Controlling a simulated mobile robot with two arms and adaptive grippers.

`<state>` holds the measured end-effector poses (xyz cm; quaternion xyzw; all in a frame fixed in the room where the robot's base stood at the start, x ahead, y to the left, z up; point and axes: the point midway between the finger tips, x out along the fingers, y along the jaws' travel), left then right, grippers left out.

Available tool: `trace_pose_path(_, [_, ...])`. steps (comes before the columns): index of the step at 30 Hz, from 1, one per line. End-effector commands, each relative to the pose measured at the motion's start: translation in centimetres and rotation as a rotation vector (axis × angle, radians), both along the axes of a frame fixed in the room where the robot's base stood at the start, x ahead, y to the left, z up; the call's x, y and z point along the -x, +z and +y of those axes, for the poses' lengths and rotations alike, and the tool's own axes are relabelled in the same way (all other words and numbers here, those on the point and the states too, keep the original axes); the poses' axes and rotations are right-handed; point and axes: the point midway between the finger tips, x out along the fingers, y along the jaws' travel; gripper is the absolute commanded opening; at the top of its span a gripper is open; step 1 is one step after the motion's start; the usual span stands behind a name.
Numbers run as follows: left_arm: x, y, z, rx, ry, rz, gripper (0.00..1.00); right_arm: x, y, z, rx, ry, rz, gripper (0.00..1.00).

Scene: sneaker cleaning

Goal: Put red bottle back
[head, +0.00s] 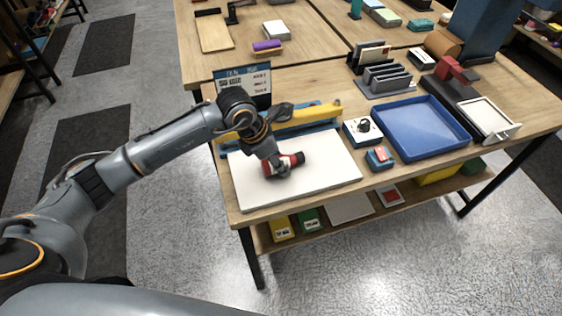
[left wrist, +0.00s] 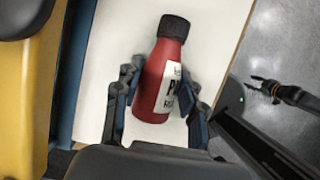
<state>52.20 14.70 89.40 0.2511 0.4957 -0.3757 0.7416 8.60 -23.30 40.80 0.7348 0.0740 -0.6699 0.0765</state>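The red bottle (head: 283,163) has a black cap and a white label with dark print. It lies on its side at the white board (head: 315,173) on the table's left part; I cannot tell whether it touches the board. My left gripper (head: 277,167) reaches down over it. In the left wrist view, the bottle (left wrist: 165,75) lies between the two fingers of the left gripper (left wrist: 163,108), which press on its sides, cap pointing away from the palm. My right gripper (left wrist: 262,88) shows small over the floor, its fingers apart and empty.
A yellow tool (head: 310,115) and a blue strip lie behind the board, near a sign (head: 245,80). A white device with a dial (head: 362,131), a small red-and-blue block (head: 380,157) and a blue tray (head: 420,127) stand to the right. A shelf below holds boxes.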

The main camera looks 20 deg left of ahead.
Motion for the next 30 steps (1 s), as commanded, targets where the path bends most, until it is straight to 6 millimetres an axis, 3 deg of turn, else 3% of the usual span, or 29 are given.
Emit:
trace_pose_path(2, [0.0, 0.0, 0.0, 0.000, 0.000, -0.001, 0.01, 0.0, 0.0, 0.0, 0.000, 0.000, -0.001, 0.40])
trace_pose_path(11, [-0.1, 0.4, 0.0, 0.000, 0.000, -0.003, 0.01, 0.0, -0.2, 0.0, 0.000, 0.001, -0.001, 0.40])
trace_pose_path(18, [0.0, 3.3, 0.1, 0.001, 0.000, -0.009, 0.01, -0.1, -1.9, 0.0, 0.001, 0.002, -0.001, 0.40])
trace_pose_path(25, [3.8, 8.7, 3.1, -0.003, 0.000, -0.009, 0.01, -0.1, -3.1, -0.4, 0.004, 0.003, -0.001, 0.40])
trace_pose_path(30, [7.3, 10.5, 5.7, -0.006, 0.002, -0.003, 0.01, 0.0, -4.5, -0.4, 0.005, 0.004, -0.001, 0.40])
